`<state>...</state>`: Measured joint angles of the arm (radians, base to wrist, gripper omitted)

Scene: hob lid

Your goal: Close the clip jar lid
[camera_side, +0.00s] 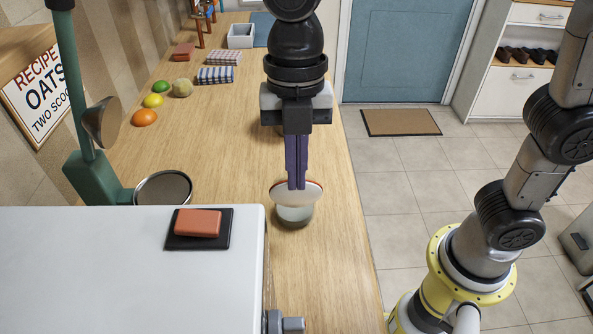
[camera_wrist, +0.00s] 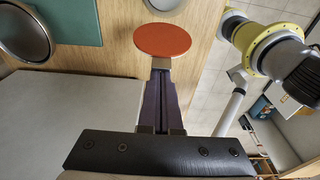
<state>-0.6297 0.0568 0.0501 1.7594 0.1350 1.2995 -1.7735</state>
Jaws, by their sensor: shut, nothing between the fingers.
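The clip jar (camera_side: 295,217) stands on the wooden counter near its right edge, a small pale and greenish body. Its lid (camera_side: 311,193) is over the jar's top; in the side view it shows a pale face with a thin red rim and looks tilted. In the wrist view the lid (camera_wrist: 162,40) is an orange-red disc that hides the jar. My gripper (camera_side: 297,187) is shut and empty, pointing down, its fingertips overlapping the lid. In the wrist view the fingertips (camera_wrist: 162,72) lie at the lid's near edge. I cannot tell whether they touch it.
A white hob-lid surface (camera_side: 120,270) with a red sponge-like block (camera_side: 198,223) on a dark pad fills the front left. A green stand (camera_side: 95,180) and round dish (camera_side: 163,188) are behind it. Fruit (camera_side: 153,101) and folded cloths (camera_side: 216,75) lie farther back.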

